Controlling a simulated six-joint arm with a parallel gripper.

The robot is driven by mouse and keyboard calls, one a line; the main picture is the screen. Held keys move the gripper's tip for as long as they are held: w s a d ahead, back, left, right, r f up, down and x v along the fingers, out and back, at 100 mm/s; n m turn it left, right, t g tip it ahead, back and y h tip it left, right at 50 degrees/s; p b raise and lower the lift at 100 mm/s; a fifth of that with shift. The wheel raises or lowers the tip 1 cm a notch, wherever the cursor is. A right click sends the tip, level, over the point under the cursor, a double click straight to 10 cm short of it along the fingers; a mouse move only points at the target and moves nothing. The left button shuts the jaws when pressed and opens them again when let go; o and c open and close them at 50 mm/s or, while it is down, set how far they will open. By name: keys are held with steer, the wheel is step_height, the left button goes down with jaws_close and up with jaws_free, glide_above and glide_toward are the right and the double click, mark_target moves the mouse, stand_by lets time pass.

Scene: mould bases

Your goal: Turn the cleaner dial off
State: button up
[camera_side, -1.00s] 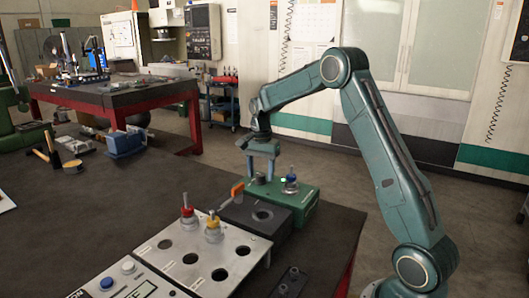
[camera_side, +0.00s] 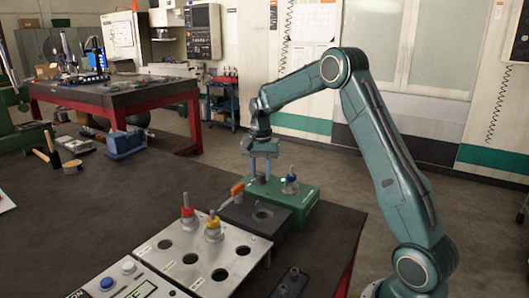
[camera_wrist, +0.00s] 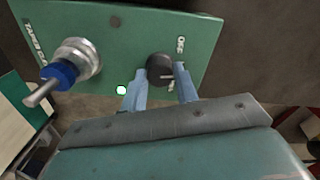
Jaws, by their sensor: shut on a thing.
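The cleaner unit is a green box (camera_side: 296,201) in the side view, past the grey plate with holes. Its black round dial (camera_wrist: 158,66) shows in the wrist view, with a pale pointer mark aimed to the right of the picture. Small white lettering (camera_wrist: 181,47) beside the dial is hard to read. A small whitish-green light (camera_wrist: 121,90) is lit on the box. My gripper (camera_wrist: 161,76), pointing down onto the box in the side view (camera_side: 261,178), is shut on the dial, one finger on each side.
A blue-and-silver tool (camera_wrist: 73,64) stands in the box beside the dial. A dark block (camera_side: 258,214) with an orange-handled lever (camera_side: 236,190) stands nearer the camera. The grey plate (camera_side: 167,256) holds red and yellow tools.

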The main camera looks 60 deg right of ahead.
mark_target(261, 174)
steer(key=n, duration=0.9)
steer(key=shift+n, duration=0.3)
stand_by(0.3)
steer(key=o, duration=1)
steer(key=shift+r, duration=0.15)
step_height(261, 174, up, 14)
steer(key=shift+f, duration=0.2)
